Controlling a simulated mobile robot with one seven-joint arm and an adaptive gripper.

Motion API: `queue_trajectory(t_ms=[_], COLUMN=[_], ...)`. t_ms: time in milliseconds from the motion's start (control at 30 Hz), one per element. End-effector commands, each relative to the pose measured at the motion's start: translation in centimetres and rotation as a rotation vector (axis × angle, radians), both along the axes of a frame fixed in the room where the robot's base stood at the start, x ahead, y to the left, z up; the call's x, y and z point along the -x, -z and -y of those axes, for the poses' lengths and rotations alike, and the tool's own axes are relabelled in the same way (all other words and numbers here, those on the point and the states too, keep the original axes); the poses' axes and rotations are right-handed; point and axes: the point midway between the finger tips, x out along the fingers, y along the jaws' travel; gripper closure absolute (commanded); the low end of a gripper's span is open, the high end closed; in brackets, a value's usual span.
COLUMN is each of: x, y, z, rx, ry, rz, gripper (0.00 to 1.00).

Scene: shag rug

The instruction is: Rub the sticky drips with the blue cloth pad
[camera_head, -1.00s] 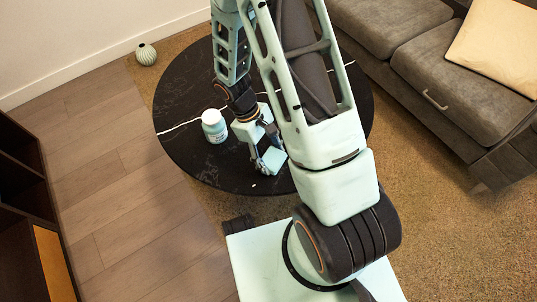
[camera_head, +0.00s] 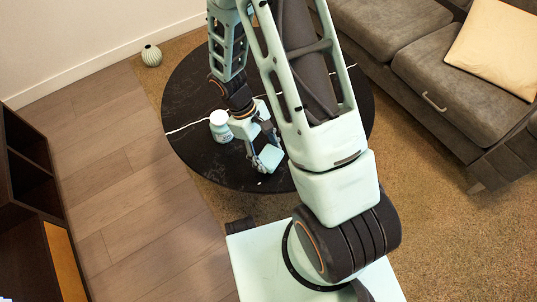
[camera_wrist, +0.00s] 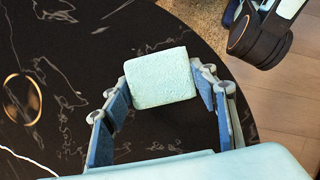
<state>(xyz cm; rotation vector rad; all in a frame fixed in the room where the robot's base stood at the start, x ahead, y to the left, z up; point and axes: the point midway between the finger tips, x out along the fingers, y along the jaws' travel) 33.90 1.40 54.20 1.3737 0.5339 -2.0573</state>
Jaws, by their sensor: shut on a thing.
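The blue cloth pad (camera_wrist: 160,78), a pale blue block, sits between the fingertips of my gripper (camera_wrist: 165,88) in the wrist view. My gripper is shut on it. In the head view the pad (camera_head: 268,158) is low over the front part of the round black table (camera_head: 197,158); I cannot tell if it touches the top. A golden-brown ring mark (camera_wrist: 22,99) lies left of the pad in the wrist view. A small pale spot (camera_head: 261,183) shows near the table's front edge. I cannot tell which marks are sticky drips, as pale veining covers the top.
A white-lidded pale blue jar (camera_head: 221,126) stands on the table close to the left of my gripper. A thin white line (camera_head: 190,126) crosses the top. A grey sofa (camera_head: 425,75) is at the right, a ribbed vase (camera_head: 151,55) at the back left, dark shelving (camera_head: 30,180) at the left.

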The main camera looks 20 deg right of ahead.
Motion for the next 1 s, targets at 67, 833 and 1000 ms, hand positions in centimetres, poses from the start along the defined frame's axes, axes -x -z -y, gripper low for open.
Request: queue_trajectory(t_ms=[67,833,1000], x=[-0.1,-0.4,-0.4], y=[-1.2,-3.8,-3.8], z=[-0.1,-0.3,-0.3], rx=[0.000,-0.001,0.000], ry=[0.000,0.002,0.002], rz=[0.000,0.001,0.000], gripper=[0.69,0.69,0.69])
